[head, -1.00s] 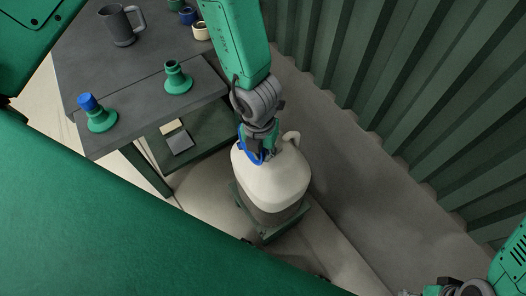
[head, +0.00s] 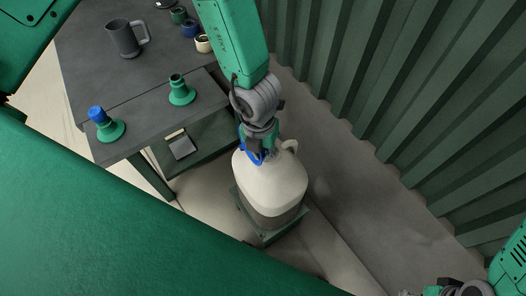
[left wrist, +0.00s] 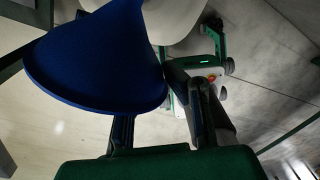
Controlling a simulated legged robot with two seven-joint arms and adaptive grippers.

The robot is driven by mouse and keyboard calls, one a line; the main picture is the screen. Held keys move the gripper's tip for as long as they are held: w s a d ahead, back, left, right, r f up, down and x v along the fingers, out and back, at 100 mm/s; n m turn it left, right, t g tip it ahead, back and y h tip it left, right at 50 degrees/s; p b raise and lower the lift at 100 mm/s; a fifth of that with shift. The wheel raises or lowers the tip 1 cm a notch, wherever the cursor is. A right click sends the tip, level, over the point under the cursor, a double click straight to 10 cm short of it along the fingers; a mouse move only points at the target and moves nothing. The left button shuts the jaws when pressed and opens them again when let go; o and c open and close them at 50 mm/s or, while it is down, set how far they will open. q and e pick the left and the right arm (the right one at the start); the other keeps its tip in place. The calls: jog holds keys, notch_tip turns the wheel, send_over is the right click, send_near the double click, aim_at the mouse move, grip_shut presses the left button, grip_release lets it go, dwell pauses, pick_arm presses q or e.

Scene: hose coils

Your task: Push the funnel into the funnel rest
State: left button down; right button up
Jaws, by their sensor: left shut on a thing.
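My left gripper (head: 261,148) is shut on a blue funnel (head: 248,145), just above the top of a cream jug (head: 272,182). In the left wrist view the funnel (left wrist: 95,60) fills the upper left, with its wide rim towards the camera and gripper fingers below and beside it. Its spout and the jug's mouth are hidden, so I cannot tell whether they touch. A green flared holder (head: 181,92), open and empty on top, stands on the table and may be the funnel rest. My right gripper (head: 455,290) is cut off at the lower right.
A second green holder (head: 108,126) with a blue top stands on the grey table (head: 150,105). A grey mug (head: 124,40) and several small cups (head: 190,28) are farther back. The jug stands on a low green stand (head: 250,225). A corrugated wall (head: 410,100) lies right.

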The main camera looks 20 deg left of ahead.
pick_arm(q)
notch_tip(320, 180, up, 2)
jog(key=shift+r+p, duration=0.25)
jog(key=shift+p, duration=0.6)
jog(key=shift+f, duration=0.1)
jog(key=shift+d, duration=0.1)
